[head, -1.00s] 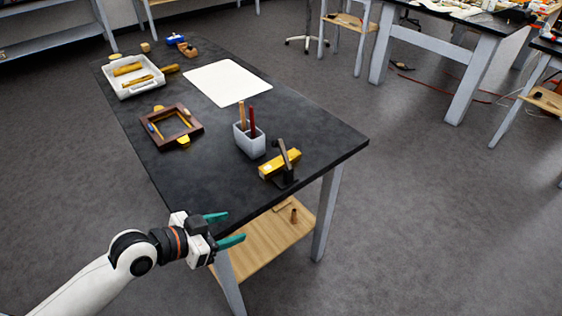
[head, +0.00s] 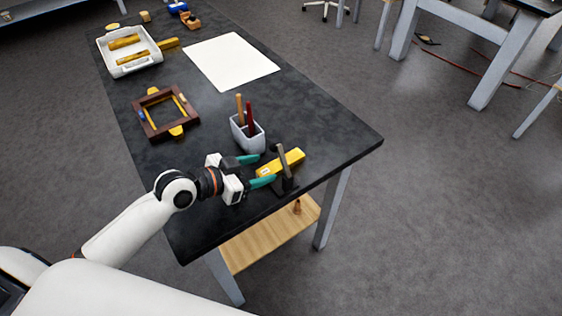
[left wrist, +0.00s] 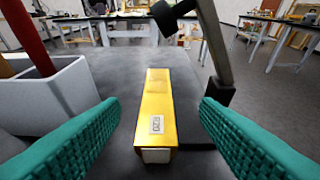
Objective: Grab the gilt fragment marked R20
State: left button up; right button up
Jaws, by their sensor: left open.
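A yellow gilt bar-shaped fragment (head: 292,160) lies near the table's front right corner. My right gripper is not in view.
A dark stand with an angled arm (head: 285,178) stands close against the fragment's right side. A grey cup (head: 246,135) with two sticks is just left. A brown frame (head: 150,104), white tray (head: 112,64) and white sheet (head: 232,62) lie farther back on the black table (head: 330,130).

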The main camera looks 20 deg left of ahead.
aim_at(276, 165)
pick_arm(q)
jog(key=shift+w+d+f, duration=0.2)
jog(key=shift+w+d, duration=0.15)
jog(key=shift+w, duration=0.1)
jog(key=x, duration=0.2)
jog(key=p+x, duration=0.1)
jog(key=x, duration=0.2)
jog(key=shift+a+f, duration=0.2)
jog(key=shift+w+d+f, duration=0.2)
jog(key=shift+w, duration=0.05)
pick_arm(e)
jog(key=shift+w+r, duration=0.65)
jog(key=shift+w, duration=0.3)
pick_arm(q)
jog(key=shift+c, duration=0.2)
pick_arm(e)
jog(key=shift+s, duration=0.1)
pick_arm(q)
jog(key=shift+s, duration=0.1)
jog(key=shift+c, duration=1.4)
jog(key=c, duration=0.7)
jog(key=shift+c, duration=0.2)
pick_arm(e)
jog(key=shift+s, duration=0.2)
